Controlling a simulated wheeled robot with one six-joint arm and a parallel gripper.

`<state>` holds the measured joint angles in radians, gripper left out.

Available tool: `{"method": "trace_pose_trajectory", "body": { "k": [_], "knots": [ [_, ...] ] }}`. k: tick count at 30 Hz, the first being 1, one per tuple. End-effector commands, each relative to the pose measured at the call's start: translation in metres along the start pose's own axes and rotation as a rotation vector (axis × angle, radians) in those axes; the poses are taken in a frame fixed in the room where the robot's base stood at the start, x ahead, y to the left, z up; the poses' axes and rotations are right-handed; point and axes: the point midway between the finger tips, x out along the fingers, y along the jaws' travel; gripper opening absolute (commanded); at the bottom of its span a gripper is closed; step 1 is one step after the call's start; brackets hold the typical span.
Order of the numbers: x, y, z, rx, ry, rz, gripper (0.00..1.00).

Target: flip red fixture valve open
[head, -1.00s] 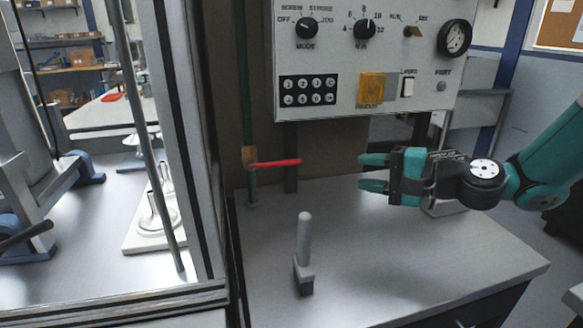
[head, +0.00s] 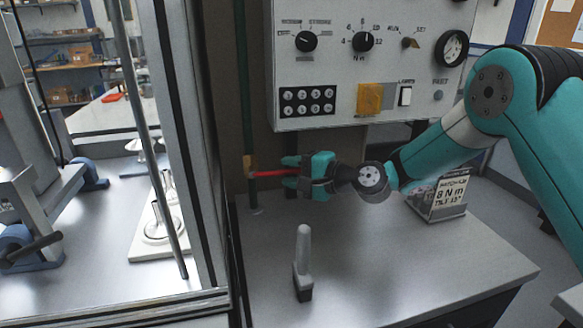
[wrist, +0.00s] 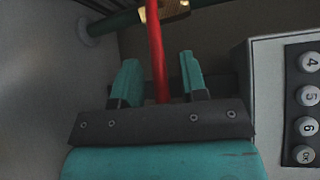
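The red valve handle (head: 272,173) sticks out level to the right from a brass valve body (head: 249,166) on a thin green vertical pipe (head: 246,115). My gripper (head: 290,171) is at the handle's free right end. In the wrist view the red handle (wrist: 156,50) runs between the two teal fingers of my gripper (wrist: 158,82). The fingers stand apart with a gap on each side of the handle, so they are not pressed on it. The brass body (wrist: 175,9) shows at the top of the wrist view.
The control panel (head: 360,60) with knobs and buttons hangs just above and behind my gripper. A grey upright lever (head: 303,255) stands on the bench below. A sign (head: 440,195) stands at right. A glazed frame (head: 185,140) is close on the left.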

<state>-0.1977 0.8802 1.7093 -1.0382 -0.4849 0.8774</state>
Motion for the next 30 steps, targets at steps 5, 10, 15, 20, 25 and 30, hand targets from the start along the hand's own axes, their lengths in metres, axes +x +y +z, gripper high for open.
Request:
{"method": "trace_pose_trajectory", "body": {
  "k": [5, 10, 15, 20, 25, 30],
  "knots": [
    [0.004, 0.0, 0.0, 0.0, 0.001, 0.0, 0.39],
    [0.004, 0.0, 0.0, 0.0, 0.001, 0.0, 0.39],
    [0.004, 0.0, 0.0, 0.0, 0.001, 0.0, 0.0],
    [0.004, 0.0, 0.0, 0.0, 0.001, 0.0, 0.0],
    [0.003, -0.003, 0.0, -0.01, 0.004, 0.009, 0.0],
    [0.002, -0.01, 0.001, -0.05, 0.015, 0.047, 0.0]
  ]
}}
